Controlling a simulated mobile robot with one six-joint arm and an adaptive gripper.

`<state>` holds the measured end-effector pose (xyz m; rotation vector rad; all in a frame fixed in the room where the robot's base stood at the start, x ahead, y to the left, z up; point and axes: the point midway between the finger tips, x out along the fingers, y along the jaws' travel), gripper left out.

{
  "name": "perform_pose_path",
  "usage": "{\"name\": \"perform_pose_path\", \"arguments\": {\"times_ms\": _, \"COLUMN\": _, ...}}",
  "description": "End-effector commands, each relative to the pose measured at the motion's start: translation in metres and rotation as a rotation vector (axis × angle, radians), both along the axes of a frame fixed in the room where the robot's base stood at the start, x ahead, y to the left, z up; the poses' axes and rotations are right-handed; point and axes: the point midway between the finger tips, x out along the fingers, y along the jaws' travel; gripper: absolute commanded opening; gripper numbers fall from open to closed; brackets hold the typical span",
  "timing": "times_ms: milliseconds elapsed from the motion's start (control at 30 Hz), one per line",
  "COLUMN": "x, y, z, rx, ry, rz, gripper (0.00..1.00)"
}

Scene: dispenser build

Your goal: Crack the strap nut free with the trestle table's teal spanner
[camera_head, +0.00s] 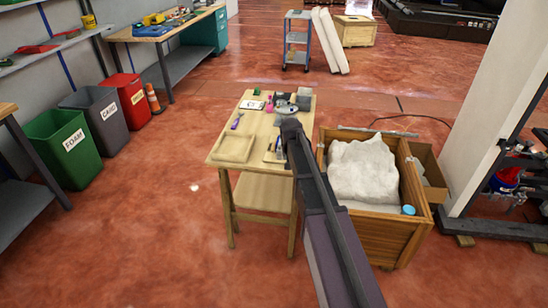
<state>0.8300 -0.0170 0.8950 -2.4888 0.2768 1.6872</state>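The trestle table (221,153) stands near the middle, light wood with a lower shelf. I cannot pick out a teal spanner for certain. A small bluish item (278,144) lies near the table's right edge, partly behind my arm. A purple-handled tool (237,120) lies on the left part of the top. My arm reaches up from the bottom, and its end, with my gripper (290,127), is over the table's right side. Its fingers are too small and hidden to read. The strap nut cannot be made out. A grey strap or bar (376,131) lies along the open crate's (378,233) back edge.
The crate holds a white wrapped block (362,170) and a small blue-capped item (408,210). A cardboard box (428,165) stands right of it, near a pale pillar (487,100). Green (66,150), grey and red bins line the left wall.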

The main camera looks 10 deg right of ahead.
Motion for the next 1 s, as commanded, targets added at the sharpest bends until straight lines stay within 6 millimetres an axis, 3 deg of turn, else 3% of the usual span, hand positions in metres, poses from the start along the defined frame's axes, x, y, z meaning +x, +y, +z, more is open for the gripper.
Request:
{"name": "perform_pose_path", "arguments": {"times_ms": 33, "x": 0.016, "y": 0.014, "z": -0.007, "rx": -0.002, "ry": -0.003, "rz": -0.017, "gripper": 0.0}}
{"name": "perform_pose_path", "arguments": {"times_ms": 100, "x": 0.028, "y": 0.027, "z": -0.009, "rx": -0.003, "ry": -0.006, "rz": -0.045, "gripper": 0.0}}
{"name": "perform_pose_path", "arguments": {"times_ms": 300, "x": 0.043, "y": 0.049, "z": -0.013, "rx": -0.004, "ry": -0.014, "rz": -0.091, "gripper": 0.0}}
{"name": "perform_pose_path", "arguments": {"times_ms": 1000, "x": 0.044, "y": 0.052, "z": -0.016, "rx": -0.004, "ry": -0.015, "rz": -0.096, "gripper": 0.0}}
